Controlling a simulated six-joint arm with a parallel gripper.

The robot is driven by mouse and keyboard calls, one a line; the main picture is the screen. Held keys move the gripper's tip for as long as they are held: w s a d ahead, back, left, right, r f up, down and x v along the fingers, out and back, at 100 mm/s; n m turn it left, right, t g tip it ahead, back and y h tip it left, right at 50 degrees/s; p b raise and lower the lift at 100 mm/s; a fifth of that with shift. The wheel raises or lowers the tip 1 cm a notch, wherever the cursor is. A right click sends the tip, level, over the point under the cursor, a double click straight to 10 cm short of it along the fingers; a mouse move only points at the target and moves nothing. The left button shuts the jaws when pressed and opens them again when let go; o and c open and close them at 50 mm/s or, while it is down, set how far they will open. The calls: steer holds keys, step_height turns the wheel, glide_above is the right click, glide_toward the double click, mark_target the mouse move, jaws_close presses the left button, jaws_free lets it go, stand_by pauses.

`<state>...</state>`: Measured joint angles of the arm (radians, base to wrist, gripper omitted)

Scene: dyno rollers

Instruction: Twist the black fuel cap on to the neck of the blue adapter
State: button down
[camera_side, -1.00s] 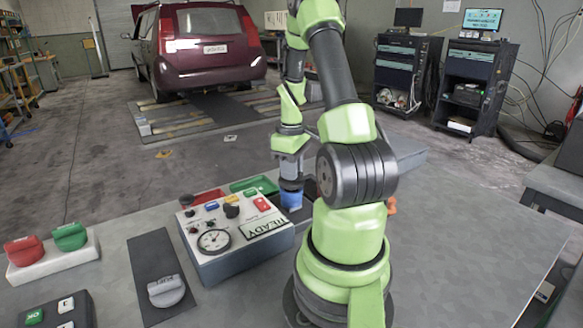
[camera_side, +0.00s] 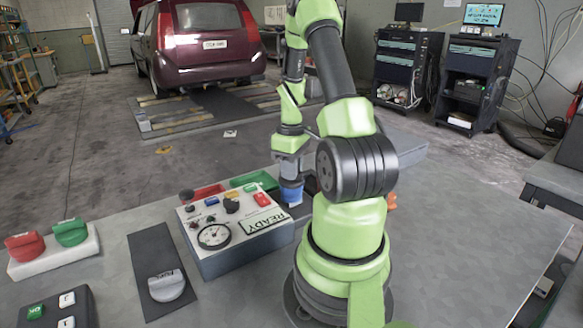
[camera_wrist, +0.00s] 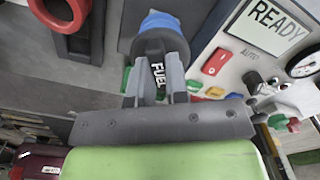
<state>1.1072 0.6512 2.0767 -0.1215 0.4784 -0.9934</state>
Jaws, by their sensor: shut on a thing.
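My gripper (camera_wrist: 158,88) is shut on the black fuel cap (camera_wrist: 155,44), whose white FUEL lettering shows between the two grey fingers. The blue adapter (camera_wrist: 163,19) is just beyond the cap in the wrist view, in line with it. The cap looks to be against the adapter's neck, but the fingers and cap hide the joint, so I cannot tell how far it is seated. In the side view my gripper (camera_side: 291,180) points down right above the blue adapter (camera_side: 291,196), behind the control box.
The control box (camera_side: 220,238) with a gauge and READY display stands close to the adapter. A grey cap (camera_side: 166,286) lies on a dark mat. Red and green caps (camera_side: 70,233) sit on a white block at left. The table's right side is clear.

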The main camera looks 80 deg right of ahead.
steer(key=shift+f, duration=0.2)
steer(key=m, duration=1.2)
steer(key=shift+m, duration=0.3)
steer(key=c, duration=1)
jaws_free()
steer(key=shift+c, duration=0.2)
steer(key=shift+r, duration=0.1)
